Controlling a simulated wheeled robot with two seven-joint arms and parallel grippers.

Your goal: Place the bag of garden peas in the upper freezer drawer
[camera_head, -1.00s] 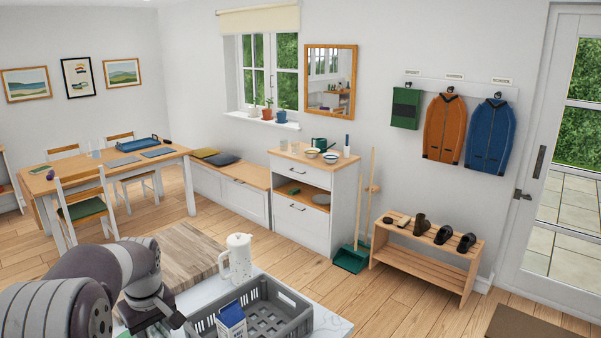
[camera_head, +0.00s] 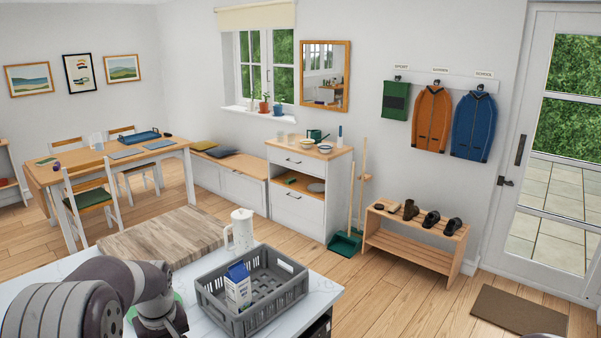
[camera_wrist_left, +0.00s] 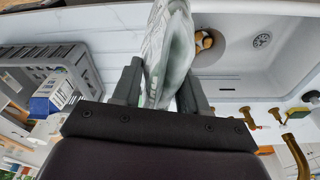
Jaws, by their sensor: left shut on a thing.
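My left gripper (camera_wrist_left: 158,88) is shut on a pale white-and-green bag (camera_wrist_left: 172,45), which stands up between its two fingers in the left wrist view. The bag's print cannot be read from this angle. In the head view my left arm comes in at the lower left over the worktop, and its wrist hides most of the bag; small green patches show beside it. My right gripper is not in view. No freezer drawer shows in either view.
A grey crate (camera_head: 278,312) with a blue-and-white carton (camera_head: 238,287) stands on the worktop (camera_head: 325,290), near a white jug (camera_head: 242,232) and a wooden board (camera_head: 125,244). The left wrist view shows a white sink (camera_wrist_left: 235,85) and a brass tap (camera_wrist_left: 297,155).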

